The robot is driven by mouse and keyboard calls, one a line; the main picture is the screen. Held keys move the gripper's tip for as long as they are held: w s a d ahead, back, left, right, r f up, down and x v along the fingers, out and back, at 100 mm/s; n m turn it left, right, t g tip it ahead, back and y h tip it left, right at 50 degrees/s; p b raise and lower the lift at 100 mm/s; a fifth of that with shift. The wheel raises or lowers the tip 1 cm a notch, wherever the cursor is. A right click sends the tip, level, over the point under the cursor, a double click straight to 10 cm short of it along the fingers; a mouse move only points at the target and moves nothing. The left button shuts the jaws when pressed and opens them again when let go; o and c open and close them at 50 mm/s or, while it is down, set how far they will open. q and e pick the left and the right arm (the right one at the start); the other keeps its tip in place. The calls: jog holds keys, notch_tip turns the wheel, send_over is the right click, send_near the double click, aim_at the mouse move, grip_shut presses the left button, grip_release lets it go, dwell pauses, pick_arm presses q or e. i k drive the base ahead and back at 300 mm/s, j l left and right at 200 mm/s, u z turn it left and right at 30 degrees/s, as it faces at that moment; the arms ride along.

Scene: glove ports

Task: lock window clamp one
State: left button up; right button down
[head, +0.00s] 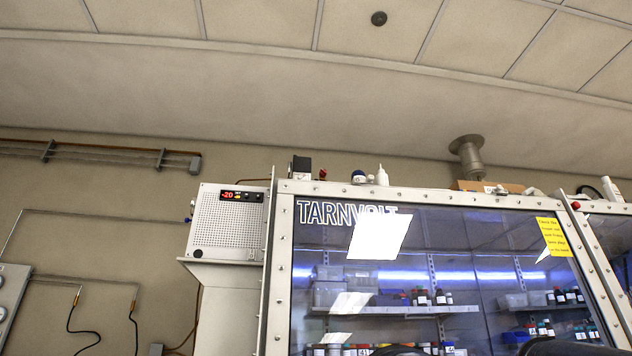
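In the head view, a large glovebox window (460,240) with "TARNVOLT" lettering fills the lower right. It sits in a pale metal frame (279,255) studded with bolts. I cannot make out a window clamp, or which part of the frame would be clamp one. Dark shapes show at the bottom edge in front of the window, cut off by the picture. Neither of my grippers can be seen.
A white control box (228,222) with a red display stands left of the window. A yellow note (554,237) is on the glass. Shelves with bottles (430,297) are behind it. Bottles (382,176) and a metal pipe (469,158) are on top. Wall conduits run at left.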

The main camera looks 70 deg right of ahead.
aim_at(369, 180)
jog(key=i, duration=0.6)
jog(key=z, duration=1.5)
